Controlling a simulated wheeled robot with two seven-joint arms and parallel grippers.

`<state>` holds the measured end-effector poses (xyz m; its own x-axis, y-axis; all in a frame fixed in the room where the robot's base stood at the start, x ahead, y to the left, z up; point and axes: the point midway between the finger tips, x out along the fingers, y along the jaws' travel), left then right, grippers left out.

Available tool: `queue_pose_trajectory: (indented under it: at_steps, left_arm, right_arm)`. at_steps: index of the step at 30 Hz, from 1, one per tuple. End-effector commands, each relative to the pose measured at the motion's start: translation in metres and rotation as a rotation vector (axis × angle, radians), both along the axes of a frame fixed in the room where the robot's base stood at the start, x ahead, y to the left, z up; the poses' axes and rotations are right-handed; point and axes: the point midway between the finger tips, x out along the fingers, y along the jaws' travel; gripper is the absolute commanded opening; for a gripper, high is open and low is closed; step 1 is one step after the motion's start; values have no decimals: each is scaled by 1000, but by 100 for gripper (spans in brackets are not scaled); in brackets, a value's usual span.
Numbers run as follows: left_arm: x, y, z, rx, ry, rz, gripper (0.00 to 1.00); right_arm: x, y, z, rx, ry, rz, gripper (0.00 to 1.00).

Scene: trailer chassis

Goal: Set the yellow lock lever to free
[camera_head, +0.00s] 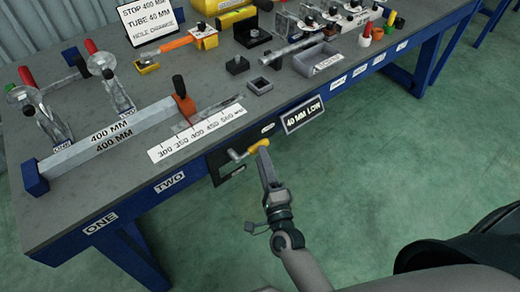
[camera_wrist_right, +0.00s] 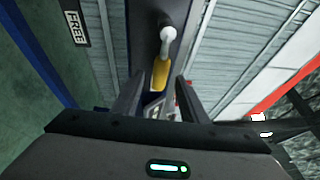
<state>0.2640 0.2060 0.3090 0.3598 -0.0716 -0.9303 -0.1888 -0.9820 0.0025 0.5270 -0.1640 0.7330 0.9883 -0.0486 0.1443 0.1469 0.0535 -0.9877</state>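The yellow lock lever (camera_head: 259,145) sits on a bent grey crank on the dark panel at the front of the blue bench, below the "40 MM LOW" sign. My right gripper (camera_head: 264,158) reaches up to the lever from below. In the right wrist view, the yellow lever (camera_wrist_right: 161,73) lies between the tips of my right gripper (camera_wrist_right: 158,84), with a gap showing on both sides. The fingers are apart. A "FREE" label (camera_wrist_right: 76,28) shows at the upper left there. My left gripper is out of view.
The "40 MM LOW" sign (camera_head: 303,115) juts from the bench edge just right of the lever. A 400 MM bar (camera_head: 110,136), a scale strip (camera_head: 197,128) and a grey tray (camera_head: 318,58) are on the bench (camera_head: 85,205). The floor in front is clear.

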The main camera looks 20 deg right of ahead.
Motion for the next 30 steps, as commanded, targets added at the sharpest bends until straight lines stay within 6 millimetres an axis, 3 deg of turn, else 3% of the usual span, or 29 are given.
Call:
queue_pose_trajectory:
  at_steps: [7,19,24,30]
  left_arm:
    - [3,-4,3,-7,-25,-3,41]
    - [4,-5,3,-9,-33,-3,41]
    - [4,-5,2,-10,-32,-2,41]
    - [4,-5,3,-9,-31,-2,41]
  right_arm:
    - [26,-1,4,0,0,1,40]
    - [30,-1,4,0,0,0,40]
    - [30,-1,4,0,0,0,1]
    - [30,-2,4,1,1,0,0]
